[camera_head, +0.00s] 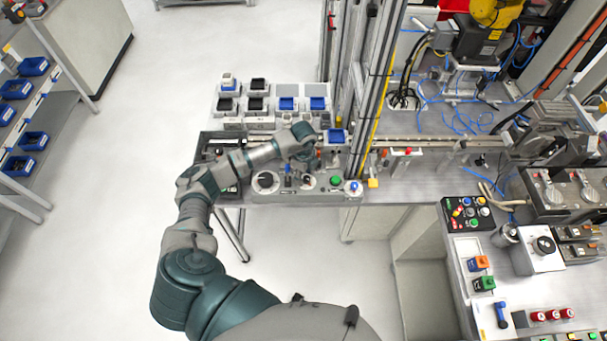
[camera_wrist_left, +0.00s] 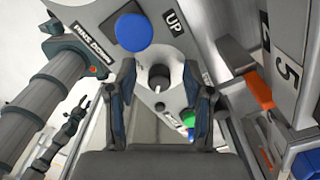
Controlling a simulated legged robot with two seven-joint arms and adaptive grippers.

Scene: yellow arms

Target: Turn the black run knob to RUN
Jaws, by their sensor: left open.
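A black knob (camera_wrist_left: 159,78) on a pale round plate shows in the left wrist view, on a grey control panel (camera_head: 325,195). My left gripper (camera_wrist_left: 160,95) is open, with one finger on each side of the knob in that view. I cannot tell whether either finger touches it. The label below the knob is too small to read. In the head view my left arm reaches over the panel from the left, and the gripper (camera_head: 304,150) is above its back edge. Which panel knob lies under it there is unclear. My right gripper is not in view.
A large blue button (camera_wrist_left: 133,32), labels "PINS DOWN" and "UP", and a green button (camera_wrist_left: 188,118) surround the knob. Blue and black bins (camera_head: 287,104) stand behind the panel. A metal upright (camera_head: 362,90) rises on the right. The floor (camera_head: 130,140) at left is clear.

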